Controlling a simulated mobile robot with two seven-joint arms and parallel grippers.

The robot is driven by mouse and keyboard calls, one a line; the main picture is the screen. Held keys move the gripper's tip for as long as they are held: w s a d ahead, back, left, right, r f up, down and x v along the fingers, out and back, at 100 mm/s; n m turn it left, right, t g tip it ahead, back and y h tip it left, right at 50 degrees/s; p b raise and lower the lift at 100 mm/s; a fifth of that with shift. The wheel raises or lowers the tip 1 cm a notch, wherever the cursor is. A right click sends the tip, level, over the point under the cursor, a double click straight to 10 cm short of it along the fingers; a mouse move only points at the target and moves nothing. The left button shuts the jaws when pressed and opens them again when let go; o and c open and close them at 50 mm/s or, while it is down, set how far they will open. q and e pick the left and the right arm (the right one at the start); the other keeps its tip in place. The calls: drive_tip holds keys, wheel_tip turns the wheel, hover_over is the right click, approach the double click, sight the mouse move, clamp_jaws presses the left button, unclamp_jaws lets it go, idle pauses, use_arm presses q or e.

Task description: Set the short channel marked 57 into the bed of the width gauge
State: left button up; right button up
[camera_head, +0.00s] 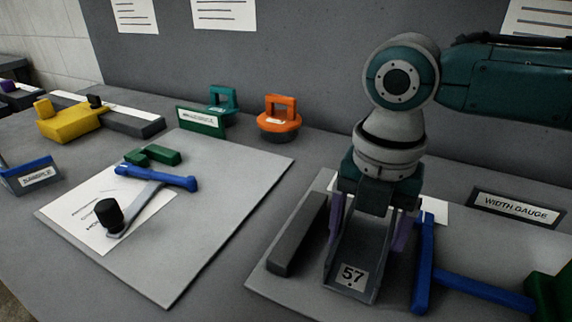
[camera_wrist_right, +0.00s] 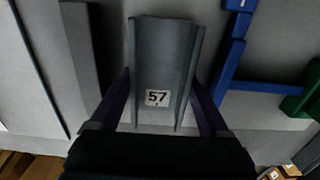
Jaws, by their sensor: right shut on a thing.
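The short grey channel marked 57 (camera_head: 350,252) is an open trough with a white number label near its front end. My right gripper (camera_head: 369,222) points down and is shut on it, with one purple finger outside each side wall. In the right wrist view the channel (camera_wrist_right: 163,62) lies lengthwise between the fingers (camera_wrist_right: 160,102). The width gauge (camera_head: 268,279) is a light grey plate with a dark grey bar (camera_head: 299,236) left of the channel and a blue bar (camera_head: 423,265) close on its right. I cannot tell whether the channel touches the plate. My left gripper is not in view.
A blue arm (camera_head: 480,290) runs from the blue bar to a green block (camera_head: 550,297). The WIDTH GAUGE sign (camera_head: 515,209) stands behind. On the left, another grey plate (camera_head: 190,255) bears a paper and a blue-and-grey tool (camera_head: 150,188). An orange handled piece (camera_head: 280,118) stands behind.

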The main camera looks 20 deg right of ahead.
sight(359, 254)
drive_tip(key=o, duration=1.3)
drive_tip(key=shift+r, duration=0.15)
wheel_tip(359, 254, up, 10)
drive_tip(key=shift+f+p, duration=0.15)
drive_tip(key=shift+p, duration=0.7)
drive_tip(key=shift+a, duration=0.1)
